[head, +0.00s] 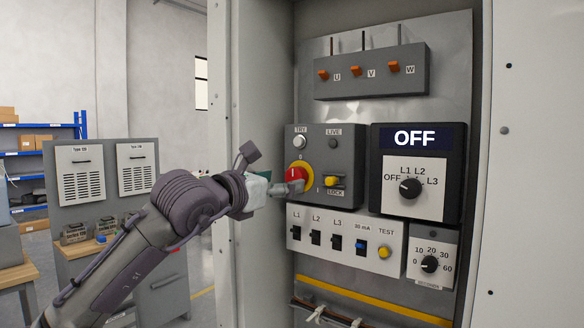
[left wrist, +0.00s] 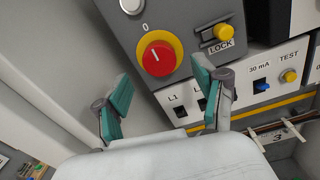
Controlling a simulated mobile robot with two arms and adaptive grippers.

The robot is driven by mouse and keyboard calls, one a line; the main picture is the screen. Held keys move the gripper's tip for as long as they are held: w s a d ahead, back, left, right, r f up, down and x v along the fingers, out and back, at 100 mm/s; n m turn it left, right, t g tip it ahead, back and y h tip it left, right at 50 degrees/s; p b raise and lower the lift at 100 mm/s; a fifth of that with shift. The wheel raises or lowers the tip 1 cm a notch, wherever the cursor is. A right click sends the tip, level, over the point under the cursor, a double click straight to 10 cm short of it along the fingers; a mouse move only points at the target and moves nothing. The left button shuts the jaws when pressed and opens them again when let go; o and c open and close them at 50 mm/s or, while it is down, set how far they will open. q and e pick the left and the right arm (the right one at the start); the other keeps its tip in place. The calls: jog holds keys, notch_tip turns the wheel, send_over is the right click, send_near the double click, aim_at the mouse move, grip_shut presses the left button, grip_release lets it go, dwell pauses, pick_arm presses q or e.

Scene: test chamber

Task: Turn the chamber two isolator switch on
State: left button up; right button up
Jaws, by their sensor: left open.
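The isolator switch is a red rotary knob on a yellow ring (head: 295,173), on a grey panel inside the open cabinet. A 0 is marked above it and an I at its lower right. It also shows in the left wrist view (left wrist: 157,59), with a small white mark on its red face. My left gripper (head: 285,188) is in front of the knob and partly covers its lower side in the head view. In the left wrist view the gripper's two teal-padded fingers (left wrist: 164,90) are spread, with the knob beyond the gap between them. They hold nothing.
A yellow LOCK slider (head: 331,181) sits right of the knob, with TRY and LIVE above. Below are breakers L1 to L3 (head: 316,238). To the right, a display (head: 415,138) reads OFF above a selector dial (head: 410,187). The cabinet's side wall stands close left.

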aim_at(293, 179)
pick_arm(q)
jog(key=p+x, duration=0.1)
jog(key=x, duration=0.3)
jog(key=shift+r, duration=0.1)
jog(key=shift+w+d, duration=0.15)
jog(key=shift+w, duration=0.05)
jog(key=c, duration=1.1)
